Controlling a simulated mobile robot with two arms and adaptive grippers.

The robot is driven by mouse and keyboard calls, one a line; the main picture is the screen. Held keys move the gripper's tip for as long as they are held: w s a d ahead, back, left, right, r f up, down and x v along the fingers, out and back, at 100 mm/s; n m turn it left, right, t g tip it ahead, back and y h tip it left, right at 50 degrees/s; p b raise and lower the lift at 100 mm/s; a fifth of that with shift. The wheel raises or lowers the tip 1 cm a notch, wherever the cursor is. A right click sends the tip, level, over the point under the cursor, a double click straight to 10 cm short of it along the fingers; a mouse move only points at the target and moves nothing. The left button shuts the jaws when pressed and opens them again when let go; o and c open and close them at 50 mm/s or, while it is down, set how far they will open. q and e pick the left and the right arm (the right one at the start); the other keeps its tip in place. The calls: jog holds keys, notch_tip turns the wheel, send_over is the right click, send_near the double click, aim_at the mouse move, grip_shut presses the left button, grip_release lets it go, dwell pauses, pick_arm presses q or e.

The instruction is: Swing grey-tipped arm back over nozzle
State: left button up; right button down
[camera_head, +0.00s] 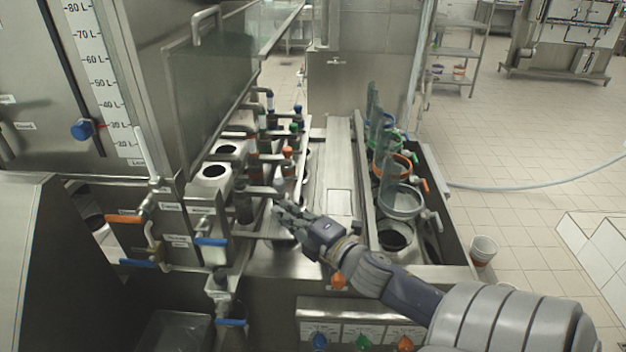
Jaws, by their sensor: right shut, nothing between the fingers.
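The grey-tipped arm (279,186) is the nearest in a row of short metal swing arms in the middle of the filler. It points right, its grey tip just beyond my fingers. A dark upright cylinder (243,203) stands at its left end; I cannot tell whether this is the nozzle. My right gripper (279,209) is shut and empty, just below and in front of the grey tip. I cannot tell whether it touches the arm. The fingers hide part of the steel deck. My left gripper is not in view.
Further arms with orange (287,152), green (293,127) and blue (297,109) tips stand behind. Steel holders with round holes (213,171) are at left. Clear cylinders with coloured rings (401,201) stand in the right trough. A white cup (483,249) is further right.

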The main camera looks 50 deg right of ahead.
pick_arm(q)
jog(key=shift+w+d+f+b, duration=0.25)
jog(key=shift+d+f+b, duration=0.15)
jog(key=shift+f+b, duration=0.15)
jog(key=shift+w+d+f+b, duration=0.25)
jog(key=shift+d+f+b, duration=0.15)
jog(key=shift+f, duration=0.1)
pick_arm(e)
jog(key=s+d, duration=0.1)
jog(key=s, duration=0.6)
jog(key=shift+d, duration=0.15)
jog(key=shift+r, duration=0.1)
